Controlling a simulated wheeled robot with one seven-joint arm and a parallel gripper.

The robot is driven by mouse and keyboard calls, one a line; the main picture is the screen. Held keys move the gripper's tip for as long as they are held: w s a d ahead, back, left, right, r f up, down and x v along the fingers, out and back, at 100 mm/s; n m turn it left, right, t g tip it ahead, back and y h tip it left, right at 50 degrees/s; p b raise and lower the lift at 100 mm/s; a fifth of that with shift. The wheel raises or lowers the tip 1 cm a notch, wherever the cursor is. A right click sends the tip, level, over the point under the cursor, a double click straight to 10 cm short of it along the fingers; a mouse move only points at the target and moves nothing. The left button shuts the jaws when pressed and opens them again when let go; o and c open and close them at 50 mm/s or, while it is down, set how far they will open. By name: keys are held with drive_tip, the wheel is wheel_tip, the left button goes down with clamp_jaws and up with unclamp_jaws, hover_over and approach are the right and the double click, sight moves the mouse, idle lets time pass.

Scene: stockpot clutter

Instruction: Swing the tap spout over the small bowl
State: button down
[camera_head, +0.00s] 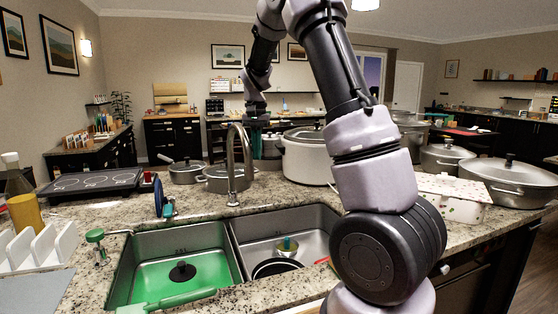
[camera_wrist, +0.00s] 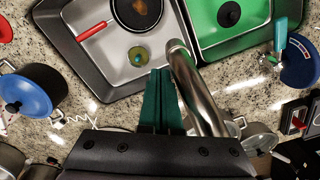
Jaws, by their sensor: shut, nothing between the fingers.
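The metal tap (camera_head: 238,160) stands behind the double sink, its arched spout ending near the divider between the basins. In the wrist view the tap spout (camera_wrist: 196,90) runs along the right side of my fingers. The small bowl (camera_head: 287,247), with something green and yellow in it, sits in the steel right basin; it also shows in the wrist view (camera_wrist: 138,56). The spout end is beside the bowl, not over it. My gripper (camera_head: 256,147) is behind the tap with its teal fingers (camera_wrist: 160,75) shut and empty. I cannot tell whether they touch the spout.
The green left basin (camera_head: 146,263) holds a black-knobbed round thing. A dark pan (camera_head: 275,268) lies in the steel basin (camera_head: 310,222). Pots, a large white cooker (camera_head: 303,160) and a hob (camera_head: 90,181) surround the sink. A blue-lidded pot (camera_wrist: 35,90) stands near my gripper.

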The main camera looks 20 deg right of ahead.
sight(247, 151)
drive_tip(key=a, duration=0.1)
drive_tip(key=s+a, duration=0.1)
drive_tip(key=a, duration=0.1)
drive_tip(key=shift+a, duration=0.2)
drive_tip(key=a, duration=0.8)
drive_tip(key=shift+w, duration=0.45)
